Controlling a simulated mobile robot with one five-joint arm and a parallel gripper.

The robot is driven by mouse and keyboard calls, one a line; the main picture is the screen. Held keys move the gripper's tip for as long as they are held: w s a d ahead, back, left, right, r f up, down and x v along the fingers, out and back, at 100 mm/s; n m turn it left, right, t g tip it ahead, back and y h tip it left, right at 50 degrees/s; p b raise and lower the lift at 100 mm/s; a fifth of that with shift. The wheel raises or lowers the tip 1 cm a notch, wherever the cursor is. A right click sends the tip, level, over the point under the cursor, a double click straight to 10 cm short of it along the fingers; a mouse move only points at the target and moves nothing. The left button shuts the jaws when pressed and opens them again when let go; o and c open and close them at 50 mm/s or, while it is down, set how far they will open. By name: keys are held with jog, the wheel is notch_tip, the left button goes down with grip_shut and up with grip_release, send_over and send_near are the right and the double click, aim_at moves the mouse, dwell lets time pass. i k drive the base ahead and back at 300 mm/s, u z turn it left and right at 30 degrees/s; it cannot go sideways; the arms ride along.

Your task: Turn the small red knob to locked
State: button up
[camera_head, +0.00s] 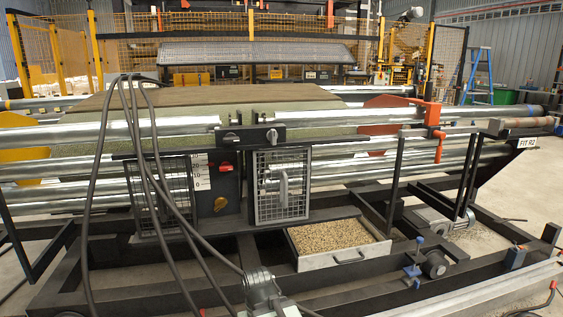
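A small red knob (225,168) sits on a dark panel (229,188) just left of the picture's middle, beside a white numbered scale (199,172). It looks like a short, roughly level bar; no lock marking is readable at this size. A yellow-brown round knob (220,203) is below it on the same panel. My gripper's fingers do not show. A grey metal jointed part at the bottom, with black cables running up from it, may be part of my arm.
Mesh doors (282,185) flank the panel; the right one has a pale handle. Long metal rollers (70,134) run across above. A tray of granules (331,236) juts out below right. A red lever (433,115) stands farther right. Black cables (150,175) hang left of the knob.

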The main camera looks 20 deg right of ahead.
aim_at(225, 167)
jog(key=z, duration=0.3)
jog(key=i, duration=1)
jog(key=u, duration=0.05)
